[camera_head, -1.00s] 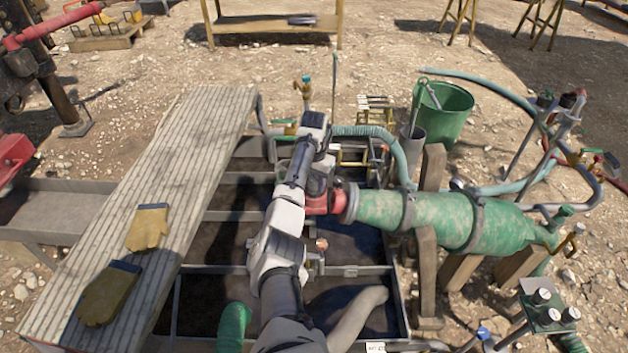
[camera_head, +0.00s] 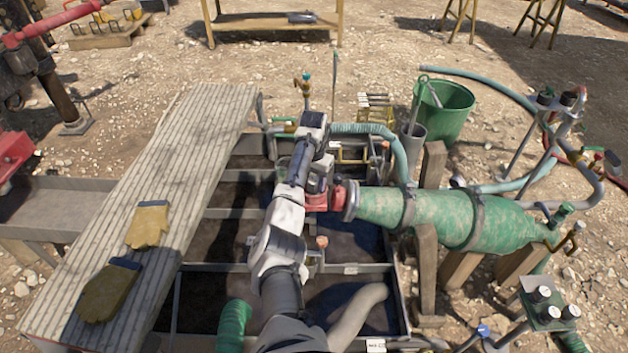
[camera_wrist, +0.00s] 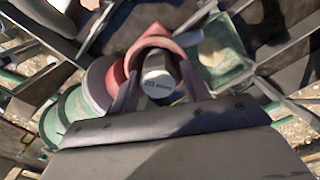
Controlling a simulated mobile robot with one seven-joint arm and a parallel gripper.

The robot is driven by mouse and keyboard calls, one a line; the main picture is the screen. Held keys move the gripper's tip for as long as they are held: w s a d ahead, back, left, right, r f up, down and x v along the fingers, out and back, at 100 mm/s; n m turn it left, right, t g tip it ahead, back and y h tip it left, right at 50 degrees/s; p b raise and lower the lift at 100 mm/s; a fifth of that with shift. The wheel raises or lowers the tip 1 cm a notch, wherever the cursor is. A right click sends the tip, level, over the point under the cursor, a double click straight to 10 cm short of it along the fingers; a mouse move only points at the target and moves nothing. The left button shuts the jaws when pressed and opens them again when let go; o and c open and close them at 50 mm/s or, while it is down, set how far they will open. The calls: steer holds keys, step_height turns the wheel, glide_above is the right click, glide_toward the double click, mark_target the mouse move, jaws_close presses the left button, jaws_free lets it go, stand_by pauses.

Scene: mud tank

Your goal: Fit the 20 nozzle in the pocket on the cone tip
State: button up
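The green cone (camera_head: 448,218) lies on its side on wooden blocks, its narrow end pointing left. A red cone tip (camera_head: 326,200) is at that end, partly behind my arm. In the wrist view the red tip (camera_wrist: 163,36) curves around the far side of a pale round nozzle (camera_wrist: 158,84), whose face carries upside-down print that reads 20. My gripper (camera_wrist: 158,92) has one finger on each side of this nozzle and appears shut on it, at the tip. Whether the nozzle is fully seated cannot be seen. In the head view my gripper (camera_head: 318,187) hides the nozzle.
A ribbed plank walkway (camera_head: 165,190) with two yellow gloves (camera_head: 147,225) is left of the tank. Tank dividers (camera_head: 225,268) run beneath my arm. Hoses (camera_head: 370,130), a grey cylinder (camera_head: 412,145) and a green bucket (camera_head: 447,110) stand beyond the cone.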

steer(key=shift+o, duration=0.6)
steer(key=shift+s+d+f, duration=0.15)
steer(key=shift+s+f, duration=0.05)
steer(key=shift+f, duration=0.1)
steer(key=shift+d, duration=0.1)
steer(key=shift+s+f, duration=0.1)
steer(key=shift+d, duration=0.1)
steer(key=shift+r, duration=0.35)
step_height(320, 180, up, 14)
steer(key=shift+w+a, duration=0.2)
steer(key=shift+a, duration=0.1)
